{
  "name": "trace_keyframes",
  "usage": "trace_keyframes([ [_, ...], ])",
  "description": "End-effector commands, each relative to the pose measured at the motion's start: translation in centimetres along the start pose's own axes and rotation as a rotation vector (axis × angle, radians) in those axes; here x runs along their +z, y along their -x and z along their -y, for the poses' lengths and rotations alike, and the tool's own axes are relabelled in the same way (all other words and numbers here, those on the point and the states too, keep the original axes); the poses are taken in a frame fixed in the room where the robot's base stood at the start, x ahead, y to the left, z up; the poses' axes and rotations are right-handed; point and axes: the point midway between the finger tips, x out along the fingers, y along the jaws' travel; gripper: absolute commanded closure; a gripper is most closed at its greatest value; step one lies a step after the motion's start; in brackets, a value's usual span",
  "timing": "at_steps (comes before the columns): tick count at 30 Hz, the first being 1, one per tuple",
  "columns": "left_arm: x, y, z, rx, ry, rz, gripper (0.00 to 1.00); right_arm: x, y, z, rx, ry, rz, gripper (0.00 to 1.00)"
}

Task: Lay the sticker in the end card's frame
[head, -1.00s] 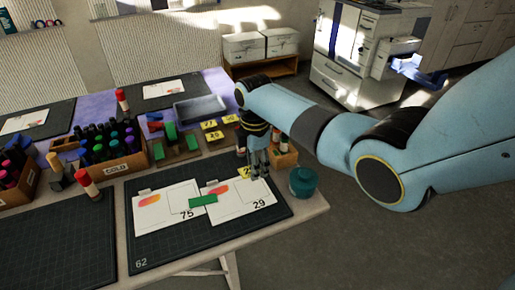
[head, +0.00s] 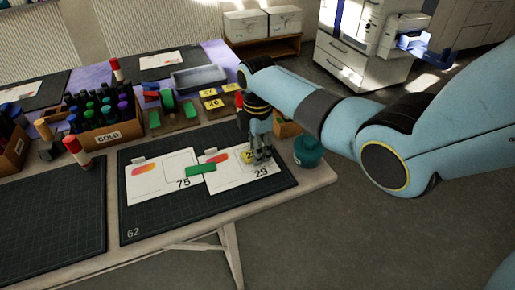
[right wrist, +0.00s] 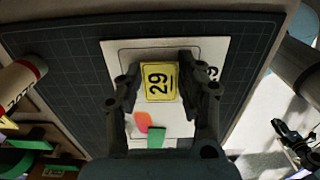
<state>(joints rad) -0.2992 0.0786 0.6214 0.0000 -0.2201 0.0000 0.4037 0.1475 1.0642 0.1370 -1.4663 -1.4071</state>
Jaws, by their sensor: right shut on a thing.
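The sticker is a yellow square marked 29 (right wrist: 159,81), held between the fingers of my right gripper (right wrist: 158,88); part of it also shows in the head view (head: 248,156). In the head view my right gripper (head: 262,160) points down over the end card (head: 240,183), a white card printed 29 with an orange-red blob and a drawn frame. The sticker is over the frame area and hides much of it. I cannot tell whether it touches the card.
A second white card printed 75 (head: 153,192) lies to the left, with a green strip (head: 201,170) across both cards on the dark cutting mat (head: 150,223). A teal jar (head: 308,152) stands at the right edge. A marker crate (head: 112,136) and yellow stickers (head: 213,104) are behind.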

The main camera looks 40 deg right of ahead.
Motion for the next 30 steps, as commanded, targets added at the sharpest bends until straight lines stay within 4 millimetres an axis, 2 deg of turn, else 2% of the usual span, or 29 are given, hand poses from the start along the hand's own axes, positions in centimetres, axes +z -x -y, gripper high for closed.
trace_keyframes([
  [23,-0.02,0.50,0.19,-0.002,-0.001,0.000,1.00,0.00,0.03,-0.05,0.000,0.000,0.000,0.73],
  [24,-0.01,0.49,0.19,-0.002,-0.001,0.001,1.00,0.00,0.03,-0.05,0.000,0.000,0.000,0.59],
  [30,0.02,0.49,0.18,-0.002,-0.001,0.001,1.00,0.00,0.02,-0.04,0.000,0.000,0.000,0.36],
])
